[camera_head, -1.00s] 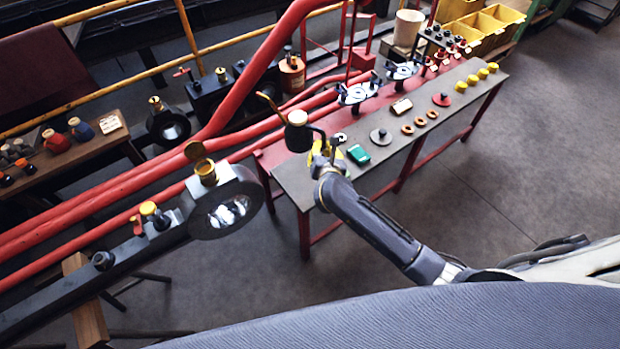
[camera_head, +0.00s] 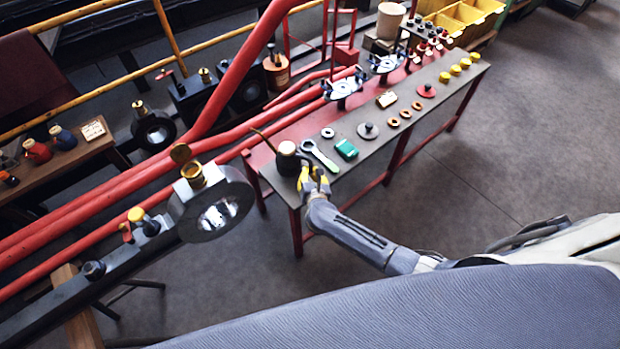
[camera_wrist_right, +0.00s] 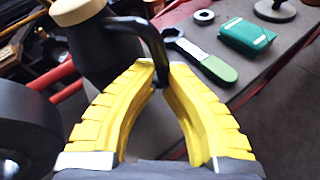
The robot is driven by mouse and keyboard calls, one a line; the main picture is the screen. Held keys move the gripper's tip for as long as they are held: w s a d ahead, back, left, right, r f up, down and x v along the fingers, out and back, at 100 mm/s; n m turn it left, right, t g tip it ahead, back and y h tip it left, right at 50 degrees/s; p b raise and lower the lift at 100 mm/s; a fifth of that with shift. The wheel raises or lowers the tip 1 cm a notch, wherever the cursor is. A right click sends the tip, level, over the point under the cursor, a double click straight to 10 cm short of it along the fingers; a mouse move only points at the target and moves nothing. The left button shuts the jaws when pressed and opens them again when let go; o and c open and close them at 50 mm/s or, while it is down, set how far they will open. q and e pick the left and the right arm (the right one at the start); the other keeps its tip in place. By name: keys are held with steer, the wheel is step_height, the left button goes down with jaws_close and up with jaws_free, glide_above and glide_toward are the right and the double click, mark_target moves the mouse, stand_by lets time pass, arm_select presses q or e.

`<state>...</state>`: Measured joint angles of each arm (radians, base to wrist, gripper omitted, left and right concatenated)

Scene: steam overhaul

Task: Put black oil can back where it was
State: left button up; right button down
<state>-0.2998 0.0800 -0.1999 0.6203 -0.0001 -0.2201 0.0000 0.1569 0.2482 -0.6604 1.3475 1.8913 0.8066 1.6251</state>
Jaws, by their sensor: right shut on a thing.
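The black oil can (camera_head: 288,164), with a cream top and a thin brass spout, is upright at the near-left end of the long work bench (camera_head: 349,180). I cannot tell whether its base touches the bench top. My right gripper (camera_head: 314,176) is beside it on the right, shut on its handle. In the right wrist view the black can (camera_wrist_right: 104,48) stands at the upper left, and its curved handle passes between the yellow fingertips (camera_wrist_right: 160,76). The can's base is hidden there. My left gripper is not in view.
A green-handled wrench (camera_head: 320,156), a green box (camera_head: 346,149) and a disc with a knob (camera_head: 368,130) lie right of the can. Red pipes (camera_head: 130,184) run behind the bench. A large metal ring (camera_head: 213,206) stands at left. The floor at right is clear.

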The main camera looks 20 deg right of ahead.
steer(key=shift+f, duration=1.7)
steer(key=c, duration=1.5)
jaws_free()
steer(key=shift+f, duration=0.1)
